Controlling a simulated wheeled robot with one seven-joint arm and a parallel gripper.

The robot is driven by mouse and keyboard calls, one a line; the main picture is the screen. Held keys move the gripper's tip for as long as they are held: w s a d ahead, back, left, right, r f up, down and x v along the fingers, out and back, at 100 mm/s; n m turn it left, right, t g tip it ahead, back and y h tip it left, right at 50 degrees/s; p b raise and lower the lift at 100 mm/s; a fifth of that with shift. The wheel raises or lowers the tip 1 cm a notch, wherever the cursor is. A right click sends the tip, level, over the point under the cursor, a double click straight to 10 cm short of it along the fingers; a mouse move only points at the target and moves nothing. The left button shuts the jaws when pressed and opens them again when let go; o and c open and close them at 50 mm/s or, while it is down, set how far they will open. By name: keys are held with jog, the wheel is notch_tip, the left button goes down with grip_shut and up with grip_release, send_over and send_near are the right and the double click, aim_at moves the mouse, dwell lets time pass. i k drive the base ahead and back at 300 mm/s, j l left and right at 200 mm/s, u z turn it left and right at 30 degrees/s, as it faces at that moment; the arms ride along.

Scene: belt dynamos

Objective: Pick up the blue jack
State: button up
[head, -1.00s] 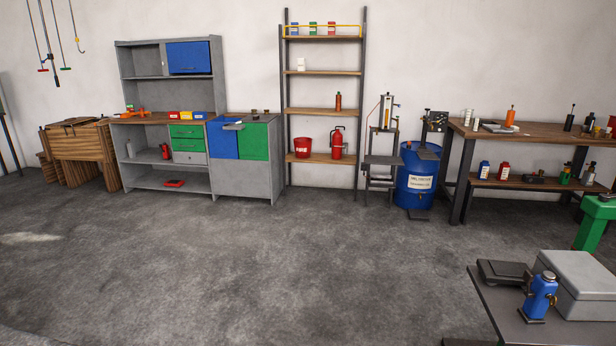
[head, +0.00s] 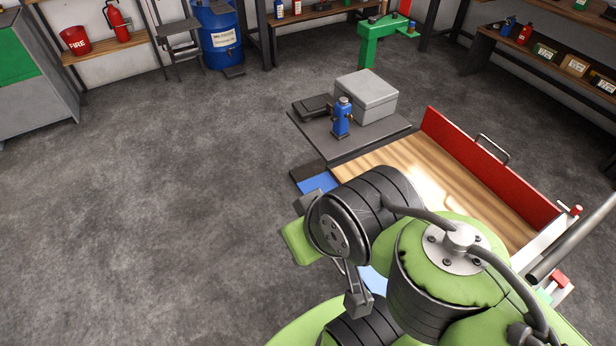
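My gripper (head: 332,252) is in the lower middle of the head view, below and apart from the jack. Two grey finger parts show on opposite sides of my black wrist, spread apart. The wrist hides the middle of the gripper. Nothing shows held between the fingers.
A grey lidded box (head: 366,95) stands right behind the jack. A wooden surface with a red side wall (head: 490,170) adjoins the tabletop's near right. A green stand (head: 372,42) is behind. Floor at left is clear.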

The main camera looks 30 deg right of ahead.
aim_at(341, 124)
jog(key=z, duration=1)
